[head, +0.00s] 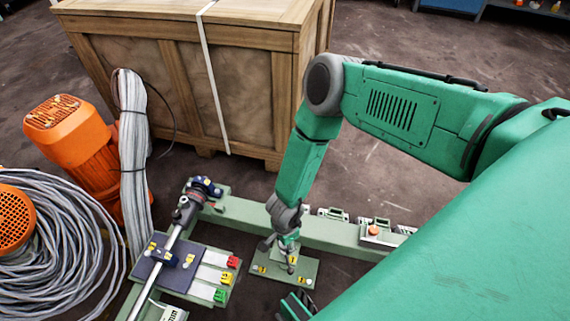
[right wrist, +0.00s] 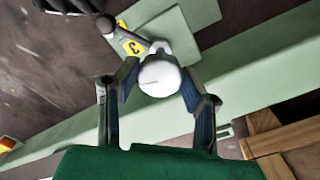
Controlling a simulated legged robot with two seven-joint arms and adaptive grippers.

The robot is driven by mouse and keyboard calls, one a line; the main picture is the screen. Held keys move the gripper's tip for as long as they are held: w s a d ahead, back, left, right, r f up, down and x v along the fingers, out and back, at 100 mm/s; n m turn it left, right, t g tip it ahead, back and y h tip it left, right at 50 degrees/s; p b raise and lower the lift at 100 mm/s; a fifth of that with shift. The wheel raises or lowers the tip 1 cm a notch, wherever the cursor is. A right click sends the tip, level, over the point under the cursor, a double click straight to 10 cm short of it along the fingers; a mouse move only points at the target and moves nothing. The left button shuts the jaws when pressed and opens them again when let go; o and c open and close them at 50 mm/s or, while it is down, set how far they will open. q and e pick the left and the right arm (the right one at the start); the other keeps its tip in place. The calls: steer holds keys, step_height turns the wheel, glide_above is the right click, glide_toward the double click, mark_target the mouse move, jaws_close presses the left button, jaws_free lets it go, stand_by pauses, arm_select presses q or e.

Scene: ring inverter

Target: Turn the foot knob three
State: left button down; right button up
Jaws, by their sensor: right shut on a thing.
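A light green foot plate (head: 280,270) with yellow number labels and small knobs sits by the green beam. The right wrist view shows its corner (right wrist: 172,22), with a yellow label (right wrist: 133,45) that looks like a sideways 3. A round white knob (right wrist: 160,76) is beside that label. My right gripper (right wrist: 158,80) has its fingers shut on the knob, one on each side. In the head view my right gripper (head: 288,246) reaches down to the plate and partly covers it, so the knob cannot be made out clearly there.
A green beam (head: 335,235) runs behind the plate. A wooden crate (head: 190,80) stands behind. To the left are a panel (head: 180,275) with coloured tags, an orange motor (head: 70,140) and coiled grey cable (head: 60,240). Floor right of the crate is clear.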

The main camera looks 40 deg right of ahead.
steer(key=shift+w+a, duration=0.15)
steer(key=shift+a, duration=0.2)
steer(key=o, duration=0.9)
steer(key=shift+o, duration=1.2)
steer(key=shift+d, duration=0.1)
steer(key=shift+r, duration=0.1)
steer(key=shift+r, duration=0.15)
step_height(320, 180, up, 12)
steer(key=shift+f, duration=0.25)
